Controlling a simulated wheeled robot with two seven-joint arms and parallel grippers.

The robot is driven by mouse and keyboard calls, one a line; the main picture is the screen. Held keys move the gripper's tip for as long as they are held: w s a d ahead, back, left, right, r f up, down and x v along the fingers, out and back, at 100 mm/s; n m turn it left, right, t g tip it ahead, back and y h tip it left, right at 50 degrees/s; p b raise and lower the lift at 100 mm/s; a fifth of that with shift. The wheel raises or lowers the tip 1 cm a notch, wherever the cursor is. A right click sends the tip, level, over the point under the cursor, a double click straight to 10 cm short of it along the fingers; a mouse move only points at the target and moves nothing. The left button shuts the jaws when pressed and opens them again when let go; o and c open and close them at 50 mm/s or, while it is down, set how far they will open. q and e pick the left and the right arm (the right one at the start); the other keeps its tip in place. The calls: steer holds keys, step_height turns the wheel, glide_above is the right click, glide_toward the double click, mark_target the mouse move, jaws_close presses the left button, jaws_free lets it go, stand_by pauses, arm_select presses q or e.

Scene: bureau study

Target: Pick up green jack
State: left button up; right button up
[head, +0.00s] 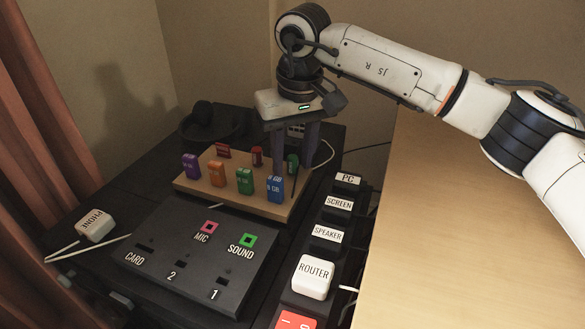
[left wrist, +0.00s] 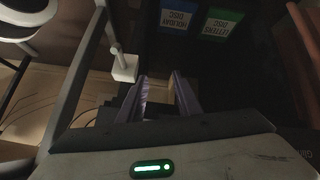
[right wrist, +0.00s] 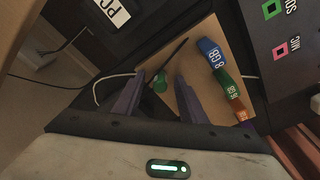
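I cannot tell whether a finger touches the jack. My left gripper shows only in the left wrist view (left wrist: 161,80); it is open and empty.
Purple (head: 190,166), orange (head: 216,174), green (head: 244,181) and blue (head: 275,188) cards stand along the board's front. A black panel (head: 190,255) lies in front. A labelled power strip (head: 322,222) runs at right.

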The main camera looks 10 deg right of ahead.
jaws_close()
